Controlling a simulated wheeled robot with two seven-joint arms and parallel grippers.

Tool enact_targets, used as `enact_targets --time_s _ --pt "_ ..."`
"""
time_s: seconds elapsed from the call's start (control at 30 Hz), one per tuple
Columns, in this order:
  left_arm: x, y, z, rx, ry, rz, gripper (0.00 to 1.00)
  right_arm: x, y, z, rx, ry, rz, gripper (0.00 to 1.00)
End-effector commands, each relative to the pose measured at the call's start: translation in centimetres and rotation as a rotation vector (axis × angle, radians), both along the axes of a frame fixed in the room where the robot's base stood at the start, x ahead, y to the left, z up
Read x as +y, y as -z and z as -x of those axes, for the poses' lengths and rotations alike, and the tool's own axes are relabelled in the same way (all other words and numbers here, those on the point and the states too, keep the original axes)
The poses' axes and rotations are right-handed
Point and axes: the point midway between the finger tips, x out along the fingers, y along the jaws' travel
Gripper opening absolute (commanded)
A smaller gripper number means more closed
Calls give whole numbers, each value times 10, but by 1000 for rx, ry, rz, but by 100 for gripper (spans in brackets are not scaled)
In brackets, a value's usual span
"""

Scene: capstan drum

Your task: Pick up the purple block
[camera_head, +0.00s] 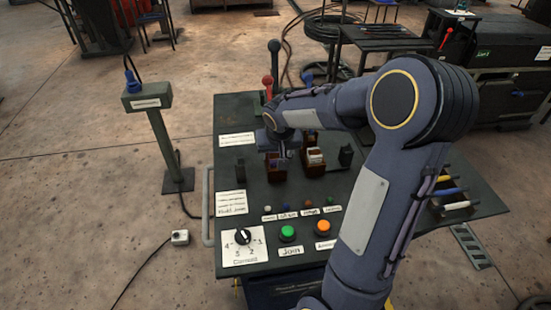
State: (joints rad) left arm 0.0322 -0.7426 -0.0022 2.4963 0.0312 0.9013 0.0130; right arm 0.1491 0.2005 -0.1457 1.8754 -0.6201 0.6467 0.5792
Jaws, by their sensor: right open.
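My right arm comes in from the bottom right and bends over the dark console (240,185). Its gripper (273,154) is over a small brown holder (275,176) at the console's left middle, fingers pointing down. The jaws are open. A small purple patch, which looks like the purple block (277,163), shows at the holder's top between or just below the fingers. The gripper partly hides it, and I cannot tell whether they touch. My left gripper is not in view.
A second brown holder (314,168) with a pale-topped item stands just right. Red (267,84) and black (274,52) levers rise behind. Green (288,232) and orange (323,227) buttons and a dial (243,237) sit at the front. A post-mounted box (147,97) stands left.

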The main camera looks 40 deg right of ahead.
Motion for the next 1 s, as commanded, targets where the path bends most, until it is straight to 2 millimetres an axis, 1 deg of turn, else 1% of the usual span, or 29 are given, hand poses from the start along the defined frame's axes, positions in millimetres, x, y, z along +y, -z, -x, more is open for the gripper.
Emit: enact_targets --time_s 0.1,0.2,0.3,0.5,0.53,0.9,0.97,1.0 --pt "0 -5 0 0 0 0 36 -6 18 -3 6 1 -1 58" --pt "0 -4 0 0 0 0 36 -8 30 -8 4 0 -1 58" --pt "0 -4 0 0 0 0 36 -9 35 -10 2 0 0 58" --pt "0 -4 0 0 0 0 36 -9 35 -10 0 0 0 58" --pt "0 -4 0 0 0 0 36 -9 35 -10 0 0 0 57" --pt "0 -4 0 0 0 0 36 -9 35 -10 1 0 0 8" --pt "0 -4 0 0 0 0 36 -9 35 -10 1 0 0 1" --pt "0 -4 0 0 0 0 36 -9 34 -11 -1 0 0 0"
